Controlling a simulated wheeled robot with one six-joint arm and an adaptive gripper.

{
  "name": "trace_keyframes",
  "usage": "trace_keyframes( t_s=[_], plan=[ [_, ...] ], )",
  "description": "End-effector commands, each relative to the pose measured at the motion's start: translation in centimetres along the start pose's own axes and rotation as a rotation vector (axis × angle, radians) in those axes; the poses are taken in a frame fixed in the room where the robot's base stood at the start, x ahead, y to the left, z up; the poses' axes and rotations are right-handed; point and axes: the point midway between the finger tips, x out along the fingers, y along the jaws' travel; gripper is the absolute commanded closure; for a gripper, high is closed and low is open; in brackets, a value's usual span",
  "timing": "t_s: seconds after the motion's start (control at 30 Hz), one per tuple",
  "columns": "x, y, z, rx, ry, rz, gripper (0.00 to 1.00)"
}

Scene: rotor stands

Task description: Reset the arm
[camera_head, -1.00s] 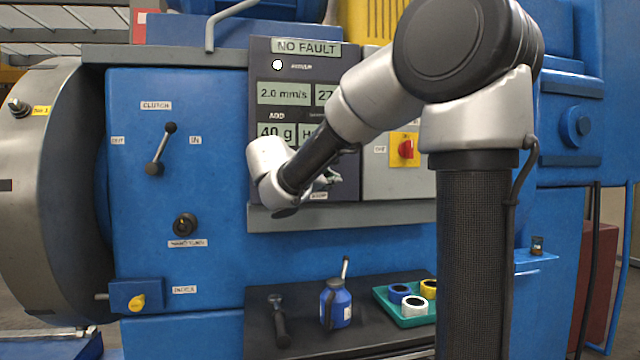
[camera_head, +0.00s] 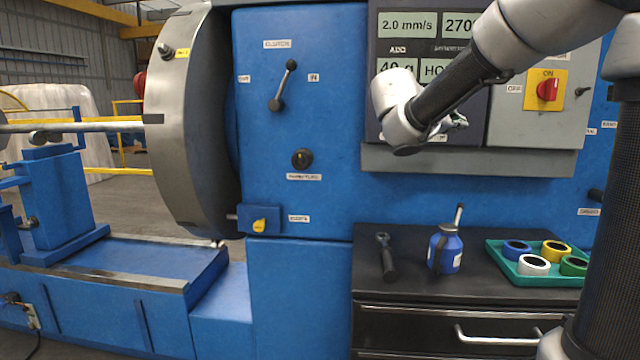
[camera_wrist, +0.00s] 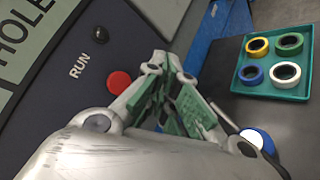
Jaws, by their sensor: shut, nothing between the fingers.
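My gripper (camera_wrist: 180,110) is shut and empty, its green-padded fingers together in the wrist view. In the head view my gripper (camera_head: 452,122) is small and partly hidden behind my wrist, in front of the lower part of the display panel (camera_head: 375,90). My arm reaches in from the right side of the head view, folded, with its forearm sloping down to the left. In the wrist view a red button (camera_wrist: 119,82) and a label reading RUN lie on the panel, left of the fingers.
A black-topped cabinet (camera_head: 400,290) below holds a dark-handled tool (camera_head: 387,260), a blue bottle (camera_head: 445,250) and a green tray (camera_head: 510,274) with several tape rolls. The blue machine carries a clutch lever (camera_head: 283,86) and a large steel disc (camera_head: 185,120). Open floor shows at left.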

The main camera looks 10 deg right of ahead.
Motion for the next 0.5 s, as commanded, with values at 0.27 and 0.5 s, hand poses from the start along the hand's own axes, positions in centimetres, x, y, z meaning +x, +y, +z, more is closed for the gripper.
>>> trace_keyframes(
  t_s=[0.27,0.5],
  plan=[
    [-0.8,-15.6,1.4,0.291,0.080,-0.536,1.00],
    [-10.6,-29.3,3.9,0.850,0.197,-1.099,1.00]
  ],
)
